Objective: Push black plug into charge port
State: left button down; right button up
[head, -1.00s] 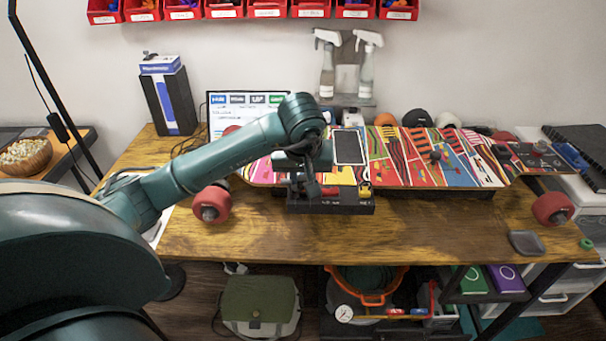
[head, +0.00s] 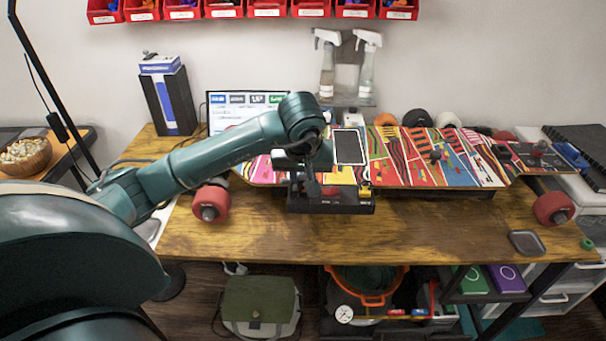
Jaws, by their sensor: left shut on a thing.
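My left gripper (head: 308,187) is at the left part of the black box (head: 345,205) mounted at the front edge of the skateboard. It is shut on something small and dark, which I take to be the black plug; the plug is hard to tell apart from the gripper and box. The charge port is not clearly visible behind the gripper. The colourful skateboard (head: 400,160) lies along the wooden table with its wheels on. My right gripper does not show.
A phone-like black panel (head: 349,147) lies on the board. A red wheel (head: 211,204) stands at the left and another (head: 553,208) at the right. A small grey tray (head: 526,243) is near the table's right front. The wooden table (head: 420,240) is clear in front.

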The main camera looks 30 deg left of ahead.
pick_arm(q)
jog(key=shift+f+b, duration=0.4)
jog(key=shift+s+d+f+b, duration=0.1)
jog(key=shift+s+f+b, duration=0.15)
jog(key=shift+f+b, duration=0.35)
dwell(1.2)
jog(key=c, duration=1.3)
grip_release()
jog(key=shift+c, duration=0.2)
jog(key=shift+o, duration=0.8)
jog(key=shift+f, duration=0.1)
jog(key=shift+c, duration=0.5)
jog(key=shift+o, duration=1.2)
jog(key=shift+w+a+r+p, duration=0.15)
jog(key=shift+a+r+p, duration=0.05)
jog(key=shift+r+p, duration=0.15)
jog(key=shift+c, duration=0.3)
